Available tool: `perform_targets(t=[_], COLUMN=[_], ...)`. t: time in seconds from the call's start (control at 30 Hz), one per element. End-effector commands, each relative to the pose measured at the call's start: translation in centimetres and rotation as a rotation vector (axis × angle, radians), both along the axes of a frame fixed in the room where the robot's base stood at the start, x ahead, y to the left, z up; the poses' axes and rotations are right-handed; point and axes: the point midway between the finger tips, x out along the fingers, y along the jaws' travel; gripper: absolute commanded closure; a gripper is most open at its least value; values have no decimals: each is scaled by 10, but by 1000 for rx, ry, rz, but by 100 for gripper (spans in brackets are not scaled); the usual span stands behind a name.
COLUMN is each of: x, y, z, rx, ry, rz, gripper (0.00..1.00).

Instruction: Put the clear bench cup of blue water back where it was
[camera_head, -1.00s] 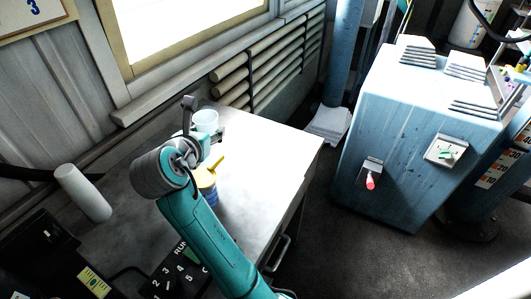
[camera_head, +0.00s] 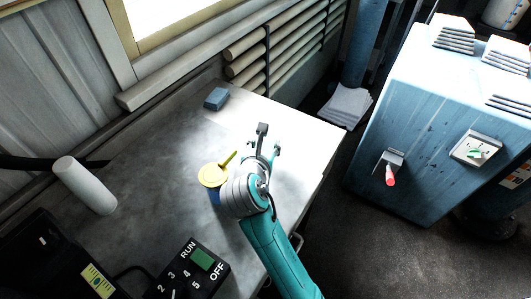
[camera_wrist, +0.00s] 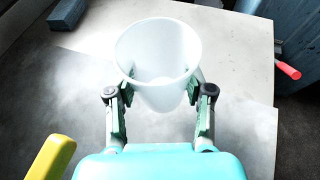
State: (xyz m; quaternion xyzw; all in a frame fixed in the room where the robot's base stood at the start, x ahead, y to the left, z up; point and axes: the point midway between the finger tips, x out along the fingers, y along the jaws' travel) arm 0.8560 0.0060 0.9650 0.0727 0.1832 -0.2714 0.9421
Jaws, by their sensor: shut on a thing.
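A translucent whitish cup (camera_wrist: 158,60) is between the two fingers of my gripper (camera_wrist: 160,92) in the wrist view. The fingers press on its sides, and the cup is upright or nearly so. No blue water can be made out in it. In the head view my gripper (camera_head: 269,140) is over the bright right part of the grey bench (camera_head: 150,130). The cup is hard to make out there against the glare. I cannot tell whether it touches the bench top.
A blue tub with a yellow lid and handle (camera_head: 214,174) stands close left of my wrist. A blue-grey block (camera_head: 216,98) lies by the wall. A blue cabinet (camera_head: 420,130) stands beyond the bench's right edge.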

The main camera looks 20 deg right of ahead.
Motion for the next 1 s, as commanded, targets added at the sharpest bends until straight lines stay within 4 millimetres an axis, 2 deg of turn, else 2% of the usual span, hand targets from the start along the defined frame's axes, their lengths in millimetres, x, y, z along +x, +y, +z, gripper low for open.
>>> perform_targets(t=[0.17,0.37,0.77,0.8,0.87,1.0], x=[0,0,0,0,0,0], y=[0,0,0,0,0,0], z=[-13,-38,-43,-43,-43,-43], rx=[-1,-1,0,1,1,1], ry=[2,3,0,0,0,0], rz=[-1,0,0,0,0,0], gripper=[85,85,85,41,26,23])
